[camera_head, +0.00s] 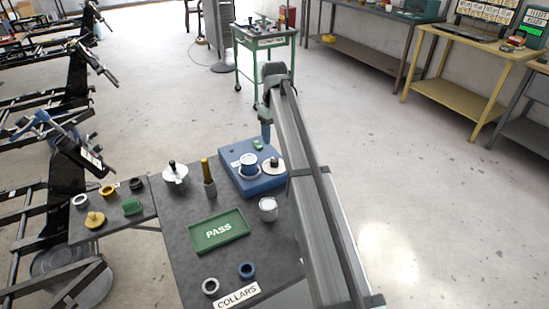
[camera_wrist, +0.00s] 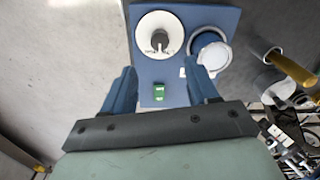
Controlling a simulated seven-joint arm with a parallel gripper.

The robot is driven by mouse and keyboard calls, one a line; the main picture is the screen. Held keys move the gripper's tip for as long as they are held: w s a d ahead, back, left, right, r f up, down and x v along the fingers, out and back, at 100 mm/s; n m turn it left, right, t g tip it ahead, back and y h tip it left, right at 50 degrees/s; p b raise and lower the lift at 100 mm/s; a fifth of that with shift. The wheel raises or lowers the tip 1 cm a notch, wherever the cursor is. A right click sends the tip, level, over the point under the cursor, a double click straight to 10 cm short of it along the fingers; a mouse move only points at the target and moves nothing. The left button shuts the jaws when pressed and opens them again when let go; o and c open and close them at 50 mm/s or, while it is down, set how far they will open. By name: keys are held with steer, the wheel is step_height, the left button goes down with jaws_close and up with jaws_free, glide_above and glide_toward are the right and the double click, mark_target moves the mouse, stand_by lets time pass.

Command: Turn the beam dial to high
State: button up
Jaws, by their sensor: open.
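The beam dial is a white disc with a dark knob on top of a blue box (camera_head: 229,153); the dial (camera_head: 273,166) shows at the box's right side in the head view. In the wrist view the dial (camera_wrist: 147,24) is at upper centre, with a pale pointer line on its grey knob and small marks that I cannot read. My gripper (camera_wrist: 159,68) is open and empty, its two blue fingers apart, with the dial beyond the tips. In the head view my gripper (camera_head: 266,132) is over the box's far edge, partly hidden by my arm.
On the box are a green switch (camera_wrist: 158,92) and a blue cup with a pale top (camera_wrist: 211,55). A brass-handled tool (camera_head: 206,172), a white lidded pot (camera_head: 175,173), a white cup (camera_head: 268,208) and a green PASS tray (camera_head: 219,229) stand nearby.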

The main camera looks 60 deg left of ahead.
mark_target(274, 160)
step_height(274, 160, down, 10)
steer(key=shift+f, duration=0.2)
stand_by(0.4)
steer(key=c, duration=1)
